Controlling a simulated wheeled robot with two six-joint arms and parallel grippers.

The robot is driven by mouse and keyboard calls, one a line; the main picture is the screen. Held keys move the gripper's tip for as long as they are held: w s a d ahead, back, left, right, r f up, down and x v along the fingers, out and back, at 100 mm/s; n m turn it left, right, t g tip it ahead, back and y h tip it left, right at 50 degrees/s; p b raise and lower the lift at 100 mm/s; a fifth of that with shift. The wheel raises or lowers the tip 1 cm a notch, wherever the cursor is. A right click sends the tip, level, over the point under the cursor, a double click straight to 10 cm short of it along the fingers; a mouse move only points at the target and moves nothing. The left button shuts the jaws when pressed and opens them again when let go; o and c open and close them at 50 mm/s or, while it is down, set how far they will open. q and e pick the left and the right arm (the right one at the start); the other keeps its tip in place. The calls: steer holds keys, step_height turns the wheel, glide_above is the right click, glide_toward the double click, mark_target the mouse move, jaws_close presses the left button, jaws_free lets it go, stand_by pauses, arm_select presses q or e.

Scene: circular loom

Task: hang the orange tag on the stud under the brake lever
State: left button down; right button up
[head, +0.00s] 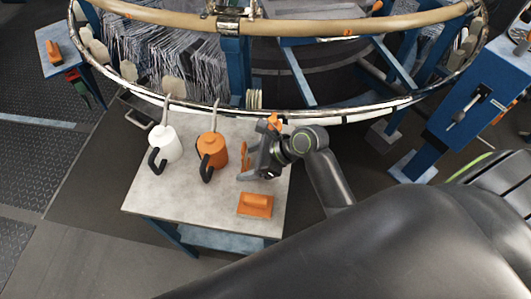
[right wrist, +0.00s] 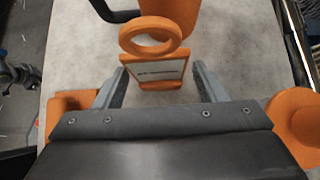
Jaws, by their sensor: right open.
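The orange tag (right wrist: 155,60) has a round ring at the top and a pale label plate with dark print below. In the right wrist view it stands between the two fingers of my right gripper (right wrist: 160,85), which is open with gaps on both sides. In the head view the tag (head: 245,175) is partly hidden beside my right gripper (head: 250,165), low over the table. A lever with a dark knob (head: 459,116) is on the blue post at the right; it may be the brake lever. I cannot make out a stud there. My left gripper is not in view.
The grey table (head: 150,198) bears a white can (head: 165,145), an orange can (head: 213,150) and an orange block with a handle (head: 255,205). Another orange object (head: 273,122) is near its far edge. The loom's ring (head: 330,115) overhangs the back.

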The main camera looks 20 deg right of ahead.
steer(key=p+v, duration=0.2)
steer(key=v, duration=0.9)
steer(key=shift+f, duration=0.1)
